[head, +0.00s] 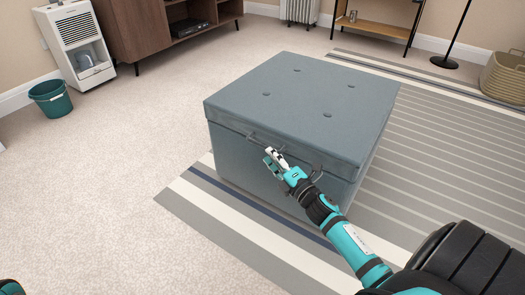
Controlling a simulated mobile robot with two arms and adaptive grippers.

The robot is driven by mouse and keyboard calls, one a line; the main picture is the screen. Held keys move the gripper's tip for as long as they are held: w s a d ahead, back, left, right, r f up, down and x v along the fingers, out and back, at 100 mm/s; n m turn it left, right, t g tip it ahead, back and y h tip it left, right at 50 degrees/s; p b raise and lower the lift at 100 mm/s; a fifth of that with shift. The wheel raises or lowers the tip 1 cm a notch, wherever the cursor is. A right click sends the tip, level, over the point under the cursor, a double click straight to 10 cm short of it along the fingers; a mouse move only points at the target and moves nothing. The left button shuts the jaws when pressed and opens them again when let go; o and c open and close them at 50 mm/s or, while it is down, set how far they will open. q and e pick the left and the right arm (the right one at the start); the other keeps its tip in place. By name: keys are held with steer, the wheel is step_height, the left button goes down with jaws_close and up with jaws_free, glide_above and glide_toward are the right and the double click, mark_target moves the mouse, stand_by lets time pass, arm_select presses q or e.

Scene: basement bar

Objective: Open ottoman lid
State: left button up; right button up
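A blue-grey square ottoman (240,155) with a tufted lid (310,105) stands in the middle of the head view, partly on a striped rug. The lid is down and lies flat on the box. My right gripper (270,158) is in front of the near face, just below the lid's front edge. Its fingers look slightly apart with nothing visible between them. I cannot tell whether it touches the ottoman. My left gripper is out of view; only a small teal and black bit of my body shows at the bottom left corner.
The striped rug (240,225) lies under and right of the ottoman. A teal bin (51,100) and white dispenser (78,42) stand at the left. A wooden cabinet (135,28) is behind, a basket (503,77) at the right. Carpet at the left is clear.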

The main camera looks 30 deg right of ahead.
mark_target(263, 145)
steer(key=w+b, duration=0.1)
steer(key=w, duration=0.4)
steer(key=shift+w+r, duration=0.15)
steer(key=shift+w, duration=0.2)
jaws_close()
